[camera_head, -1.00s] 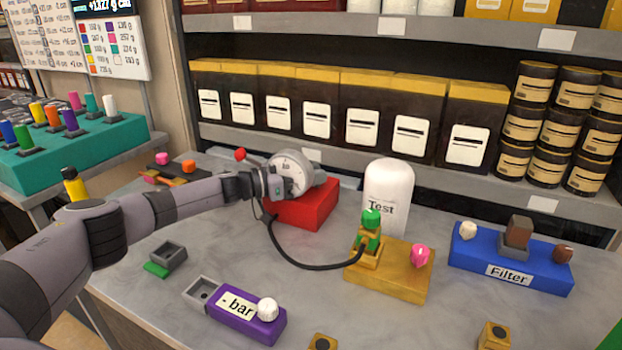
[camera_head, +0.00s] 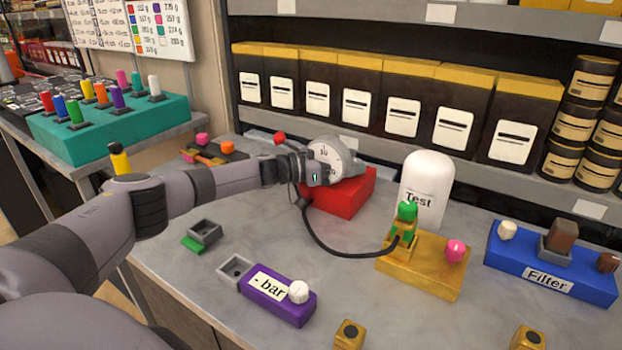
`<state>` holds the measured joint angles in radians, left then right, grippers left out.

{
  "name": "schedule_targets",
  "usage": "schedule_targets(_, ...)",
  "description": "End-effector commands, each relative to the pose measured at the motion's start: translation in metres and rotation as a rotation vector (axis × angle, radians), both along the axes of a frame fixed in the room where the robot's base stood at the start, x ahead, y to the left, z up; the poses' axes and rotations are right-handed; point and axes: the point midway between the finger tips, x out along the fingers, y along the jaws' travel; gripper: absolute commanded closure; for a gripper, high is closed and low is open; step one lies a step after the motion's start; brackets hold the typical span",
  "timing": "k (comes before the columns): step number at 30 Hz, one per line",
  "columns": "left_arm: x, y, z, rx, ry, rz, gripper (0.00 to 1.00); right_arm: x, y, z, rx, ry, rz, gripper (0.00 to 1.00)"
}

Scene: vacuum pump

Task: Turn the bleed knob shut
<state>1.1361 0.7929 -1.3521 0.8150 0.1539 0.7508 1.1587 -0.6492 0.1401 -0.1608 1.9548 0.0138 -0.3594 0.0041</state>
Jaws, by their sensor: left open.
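A round dial gauge (camera_head: 328,158) with a grey body sits on a red base (camera_head: 345,196) on the grey bench. My left gripper (camera_head: 316,172) is at the gauge's front left side, open; its fingers overlap the gauge, and I cannot tell whether they touch it. A red ball-shaped knob (camera_head: 280,138) shows left of the gauge. A yellow block (camera_head: 425,278) holds a green fitting (camera_head: 404,222) and a pink knob (camera_head: 455,250). No label marks the bleed knob, so I cannot tell which knob it is. My right gripper is not in view.
A dark hose (camera_head: 340,254) runs from near the gauge to the green fitting. A white "Test" dome (camera_head: 427,187) stands behind it. A purple "- bar" block (camera_head: 278,295) and a blue "Filter" block (camera_head: 550,268) are on the bench. Shelves stand behind.

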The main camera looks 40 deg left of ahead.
Motion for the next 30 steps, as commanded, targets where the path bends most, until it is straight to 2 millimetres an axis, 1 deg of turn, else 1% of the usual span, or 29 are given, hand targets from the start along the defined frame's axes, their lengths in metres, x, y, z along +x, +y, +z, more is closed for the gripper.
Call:
schedule_targets(1, -0.001, 0.000, 0.001, -0.001, 0.002, 0.012, 0.42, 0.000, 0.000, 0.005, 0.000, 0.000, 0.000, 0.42)
schedule_targets(11, -0.003, -0.003, 0.002, -0.004, 0.006, 0.178, 0.42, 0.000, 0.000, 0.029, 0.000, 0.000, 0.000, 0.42)
schedule_targets(18, -0.003, -0.005, 0.000, -0.003, 0.004, 0.281, 0.42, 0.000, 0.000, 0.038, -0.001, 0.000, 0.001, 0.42)
schedule_targets(30, -0.004, -0.008, 0.000, -0.004, 0.003, 0.401, 0.42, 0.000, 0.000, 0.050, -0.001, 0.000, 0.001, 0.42)
